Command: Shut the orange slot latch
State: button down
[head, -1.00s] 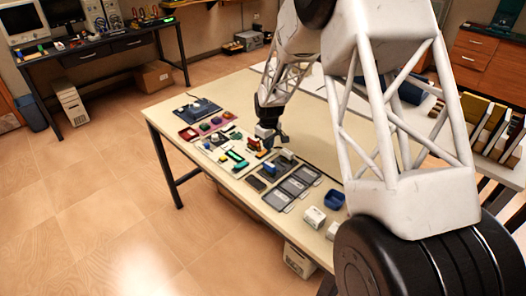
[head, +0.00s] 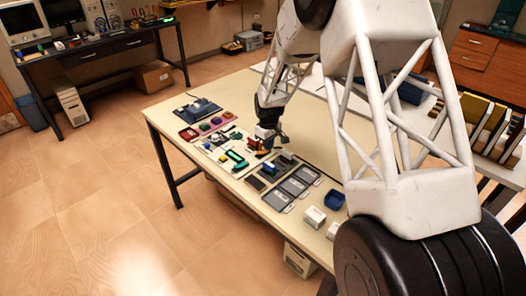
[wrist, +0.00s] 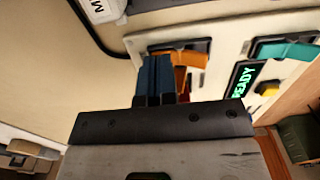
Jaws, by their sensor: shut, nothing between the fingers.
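The orange slot latch (wrist: 190,59) is at the upper middle of the wrist view, on a white panel (wrist: 223,55). An orange upper part juts out to the right, with more orange below it. My gripper (wrist: 155,62) is shut and empty, its dark blue fingertips in front of the latch's left part and hiding some of it. I cannot tell whether they touch it. In the head view my gripper (head: 268,142) is low over the table among small parts, and the latch is too small to make out.
A teal latch (wrist: 285,50), a green READY display (wrist: 243,80) and a yellow button (wrist: 267,89) are right of the orange latch. On the table (head: 165,122) lie grey trays (head: 280,199), a blue bin (head: 332,201) and white boxes (head: 314,217).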

jog(key=shift+r, duration=3.25)
jog(key=s+d+r+m+t, duration=0.15)
jog(key=s+d+r, duration=0.35)
jog(key=s+r, duration=0.55)
jog(key=s+d+r+m, duration=0.3)
jog(key=s+d+r, duration=0.2)
jog(key=s+r, duration=0.55)
jog(key=s+d+m, duration=0.2)
jog(key=s+d, duration=0.1)
jog(key=s, duration=1.1)
jog(key=s+d+m+t, duration=0.1)
jog(key=s+d+m, duration=0.1)
jog(key=s, duration=1.3)
jog(key=shift+d+r+m, duration=0.35)
jog(key=shift+d, duration=0.05)
